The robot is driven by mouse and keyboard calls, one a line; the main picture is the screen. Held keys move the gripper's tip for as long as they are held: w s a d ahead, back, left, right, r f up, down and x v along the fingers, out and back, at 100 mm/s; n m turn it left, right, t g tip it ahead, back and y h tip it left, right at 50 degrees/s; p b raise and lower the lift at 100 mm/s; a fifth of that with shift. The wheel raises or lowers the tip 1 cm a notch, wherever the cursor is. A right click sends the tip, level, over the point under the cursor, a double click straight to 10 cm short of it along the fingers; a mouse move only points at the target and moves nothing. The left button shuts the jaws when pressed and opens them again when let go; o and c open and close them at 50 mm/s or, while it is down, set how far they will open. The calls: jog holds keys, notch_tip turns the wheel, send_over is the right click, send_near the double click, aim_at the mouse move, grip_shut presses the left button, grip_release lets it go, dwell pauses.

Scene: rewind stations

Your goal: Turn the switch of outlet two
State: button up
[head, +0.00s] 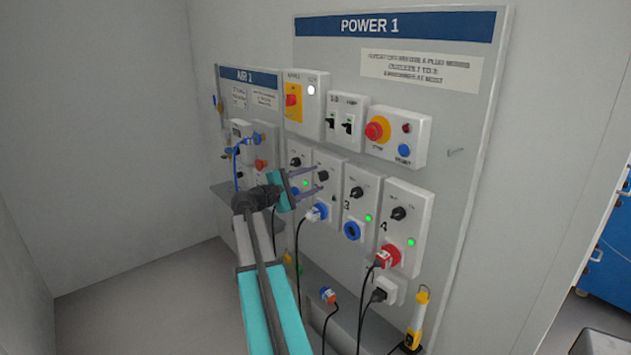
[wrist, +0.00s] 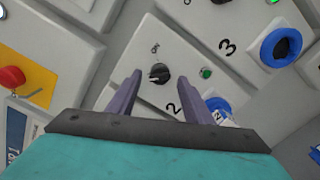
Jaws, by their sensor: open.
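Outlet two is a light grey box (wrist: 190,75) on the POWER 1 panel. Its black rotary switch (wrist: 158,73) sits between and just beyond my fingertips in the wrist view, and the switch also shows in the head view (head: 323,175). A blue plug (wrist: 218,106) is in the outlet's socket, partly hidden by a finger. My gripper (head: 308,181) is open and empty, facing the panel, its two purple fingers on either side of the switch. I cannot tell whether they touch the box.
Outlet three (head: 360,205) is close on the right with an empty blue socket. Outlet four (head: 405,225) holds a red plug (head: 388,256). Outlet one (head: 296,165) is on the left. The emergency stop (head: 377,130) and breakers (head: 340,123) are above; cables hang below.

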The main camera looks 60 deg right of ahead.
jog(key=b+v, duration=0.2)
jog(key=v, duration=1)
dwell(0.3)
